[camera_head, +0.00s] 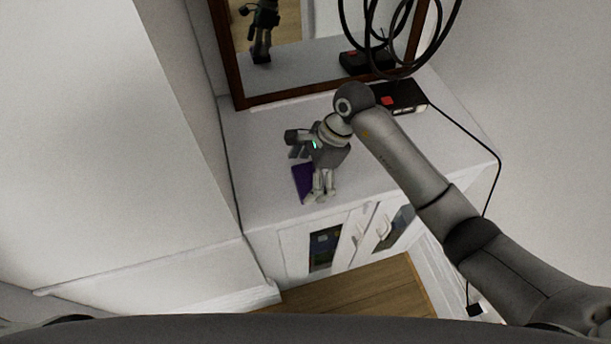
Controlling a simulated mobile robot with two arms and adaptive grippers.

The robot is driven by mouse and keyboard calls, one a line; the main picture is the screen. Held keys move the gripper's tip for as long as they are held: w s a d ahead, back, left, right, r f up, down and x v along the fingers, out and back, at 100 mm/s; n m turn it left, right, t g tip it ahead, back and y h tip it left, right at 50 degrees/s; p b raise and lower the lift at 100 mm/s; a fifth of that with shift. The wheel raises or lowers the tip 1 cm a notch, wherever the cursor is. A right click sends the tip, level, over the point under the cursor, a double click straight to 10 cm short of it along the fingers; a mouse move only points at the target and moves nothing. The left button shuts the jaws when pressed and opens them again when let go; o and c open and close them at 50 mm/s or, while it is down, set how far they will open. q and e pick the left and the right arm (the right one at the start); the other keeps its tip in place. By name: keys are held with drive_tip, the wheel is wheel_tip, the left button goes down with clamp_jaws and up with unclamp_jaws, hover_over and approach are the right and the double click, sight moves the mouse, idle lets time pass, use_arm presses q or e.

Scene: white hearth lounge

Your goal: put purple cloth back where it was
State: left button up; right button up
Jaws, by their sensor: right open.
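The purple cloth (302,181) lies flat on the white cabinet top (262,187), near its front edge. My right gripper (321,198) reaches down from above with its fingers at the right edge of the cloth. The gripper is open. It covers part of the cloth, and I cannot tell whether the fingers touch it. My left gripper is not in view.
A wood-framed mirror (240,72) stands at the back of the cabinet. A black box with a red mark (405,97) and a black cable (484,136) are at the back right. White walls flank the cabinet. The wooden floor (350,297) is in front.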

drive_tip(key=b+v, duration=0.2)
drive_tip(key=v, duration=0.9)
drive_tip(key=shift+r, duration=0.1)
